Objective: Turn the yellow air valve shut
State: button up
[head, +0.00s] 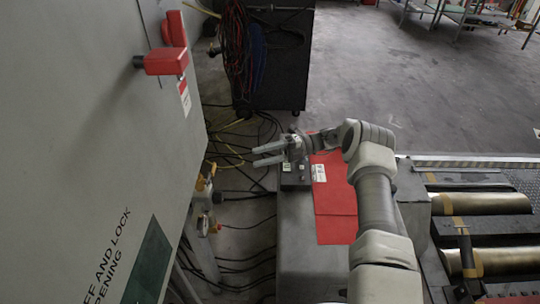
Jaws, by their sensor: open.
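The yellow air valve (203,186) appears as a small yellow part low beside the grey cabinet's right edge, above a round gauge (203,225). It is small and partly hidden by the cabinet edge, so its handle position cannot be told. My gripper (255,157) is open and empty, with its two fingers pointing left. In the picture it is above and to the right of the valve, apart from it.
The grey cabinet (75,120) with red handles (166,62) fills the left. Cables (245,225) lie on the floor around the valve. A grey box (300,235) with a red folder (334,210) lies under my arm. Metal rollers (490,204) are at right. Open floor (400,75) lies beyond.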

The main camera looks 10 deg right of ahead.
jog(key=shift+v, duration=1.35)
jog(key=shift+s, duration=0.1)
